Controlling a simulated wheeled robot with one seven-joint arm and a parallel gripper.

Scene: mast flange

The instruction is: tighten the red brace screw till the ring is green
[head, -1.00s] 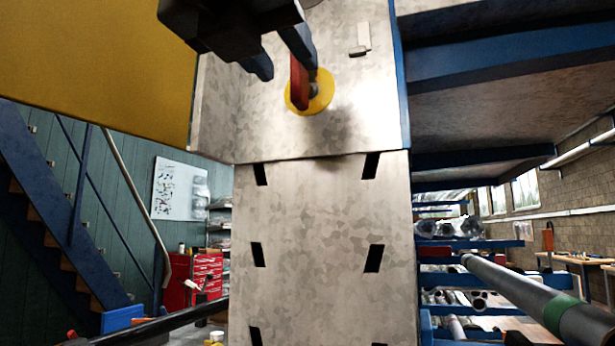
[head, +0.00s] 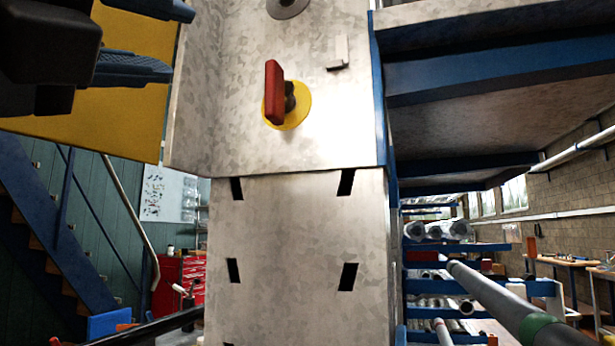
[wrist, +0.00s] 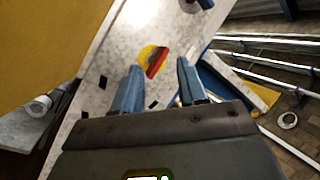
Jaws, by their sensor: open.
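The red brace screw (head: 274,92) shows as a flat red bar handle on a dark stub, standing nearly upright in the head view. Behind it, the ring (head: 299,108) is yellow on the pale metal plate (head: 230,120). My gripper (head: 180,42) is at the upper left of the head view, apart from the screw, with its blue fingers spread and nothing between them. In the wrist view, the red handle (wrist: 157,63) and yellow ring (wrist: 146,52) appear beyond the gap between the open fingertips (wrist: 160,72).
A small pale block (head: 340,52) sticks out of the plate to the right of the screw. A grey disc (head: 287,5) is above it. A yellow panel (head: 130,115) stands left, and blue-edged shelving (head: 470,75) projects right. A slotted metal column face (head: 300,260) is below.

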